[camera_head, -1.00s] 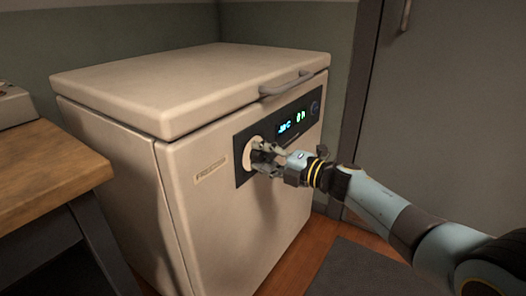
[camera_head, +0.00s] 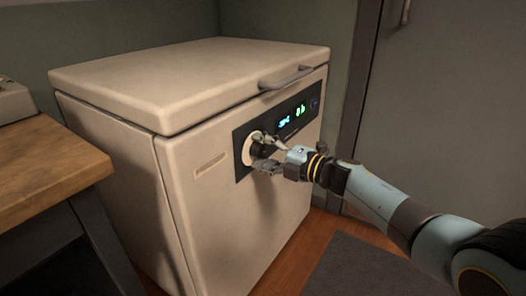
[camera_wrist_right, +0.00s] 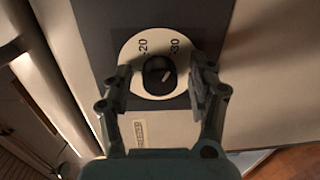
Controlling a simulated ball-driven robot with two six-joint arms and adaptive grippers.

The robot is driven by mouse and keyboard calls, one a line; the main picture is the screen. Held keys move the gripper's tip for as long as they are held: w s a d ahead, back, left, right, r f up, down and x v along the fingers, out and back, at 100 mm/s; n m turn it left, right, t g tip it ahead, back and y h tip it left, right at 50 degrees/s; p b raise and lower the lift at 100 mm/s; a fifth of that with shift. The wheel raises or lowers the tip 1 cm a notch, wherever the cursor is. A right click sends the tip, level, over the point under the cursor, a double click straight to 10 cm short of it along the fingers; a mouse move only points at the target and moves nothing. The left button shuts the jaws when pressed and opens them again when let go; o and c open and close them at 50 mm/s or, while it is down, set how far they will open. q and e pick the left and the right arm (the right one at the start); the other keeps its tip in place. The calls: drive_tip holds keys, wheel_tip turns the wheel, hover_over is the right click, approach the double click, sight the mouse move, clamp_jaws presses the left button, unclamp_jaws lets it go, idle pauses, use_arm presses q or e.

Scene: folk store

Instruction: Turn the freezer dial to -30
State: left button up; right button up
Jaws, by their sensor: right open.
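The freezer (camera_head: 230,200) is a cream chest with a dark control panel (camera_head: 241,172) on its front. The dial has a round cream plate (camera_head: 247,152) and a black knob (camera_head: 258,147). My right gripper (camera_head: 272,155) is in front of the dial. Its fingers (camera_wrist_right: 160,88) are spread either side of the knob, with gaps between. My left gripper is not in view.
A blue and green lit display (camera_head: 291,119), too small to read surely, is right of the dial. A grey handle (camera_head: 286,79) juts from the lid (camera_head: 180,80). A wooden table (camera_head: 45,165) stands at the left. A grey mat (camera_head: 365,268) lies on the floor.

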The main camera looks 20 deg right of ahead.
drive_tip(key=shift+s+d, duration=0.1)
drive_tip(key=shift+s, duration=0.05)
drive_tip(key=v, duration=1.1)
drive_tip(key=shift+s+d, duration=0.2)
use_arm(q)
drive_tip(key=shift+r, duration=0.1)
use_arm(e)
drive_tip(key=shift+s+f, duration=0.1)
